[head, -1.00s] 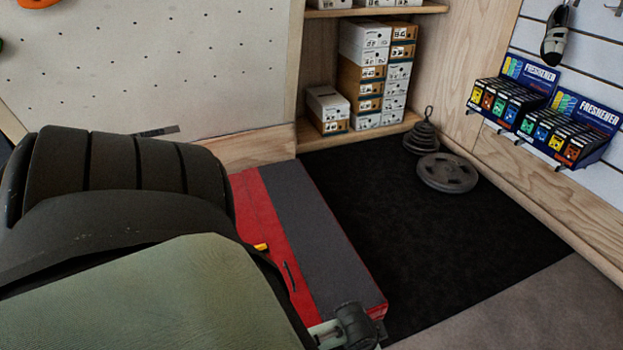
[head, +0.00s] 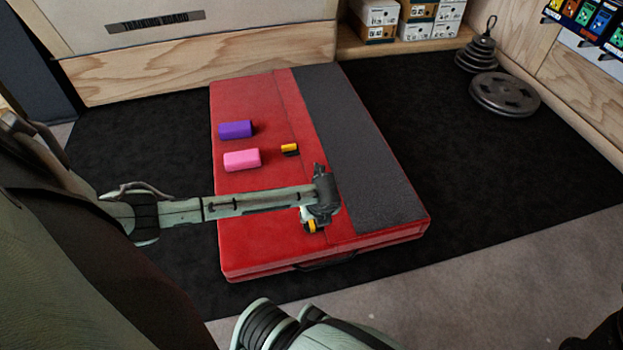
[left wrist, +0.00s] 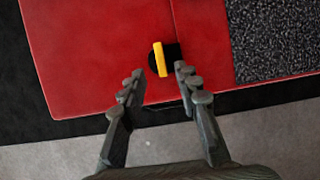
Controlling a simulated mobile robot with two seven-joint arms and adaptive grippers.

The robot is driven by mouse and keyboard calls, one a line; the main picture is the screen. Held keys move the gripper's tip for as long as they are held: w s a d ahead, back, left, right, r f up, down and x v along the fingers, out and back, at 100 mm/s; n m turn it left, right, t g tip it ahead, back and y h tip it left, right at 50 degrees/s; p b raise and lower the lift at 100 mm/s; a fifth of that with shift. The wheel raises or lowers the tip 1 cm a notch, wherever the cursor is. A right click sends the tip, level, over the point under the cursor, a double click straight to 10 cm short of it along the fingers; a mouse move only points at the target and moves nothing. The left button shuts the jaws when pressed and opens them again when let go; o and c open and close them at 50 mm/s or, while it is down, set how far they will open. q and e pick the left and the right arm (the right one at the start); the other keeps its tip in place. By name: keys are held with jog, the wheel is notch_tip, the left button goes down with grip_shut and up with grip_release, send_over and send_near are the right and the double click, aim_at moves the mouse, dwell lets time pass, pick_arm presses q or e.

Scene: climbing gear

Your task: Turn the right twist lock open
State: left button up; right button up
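Two twist locks with yellow handles on black bases sit on a red and grey mat (head: 270,240). The farther twist lock (head: 290,149) is in clear view, with nothing at it. The nearer one (head: 311,226), slightly to the right and close to the mat's front edge, is partly hidden by my left gripper (head: 316,213). In the left wrist view its yellow handle (left wrist: 160,60) stands almost upright in the picture. The open fingers of my left gripper (left wrist: 158,72) lie to either side of it; contact is not visible.
Weight plates (head: 504,94) lie on the black floor mat (head: 425,100) at the back right. Shoe boxes (head: 418,12) stand on a low shelf behind.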

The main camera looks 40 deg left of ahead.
aim_at(312, 222)
pick_arm(q)
jog(key=b+x, duration=0.2)
jog(key=x, duration=0.4)
jog(key=shift+f+b, duration=0.2)
jog(key=shift+b, duration=0.1)
grip_shut()
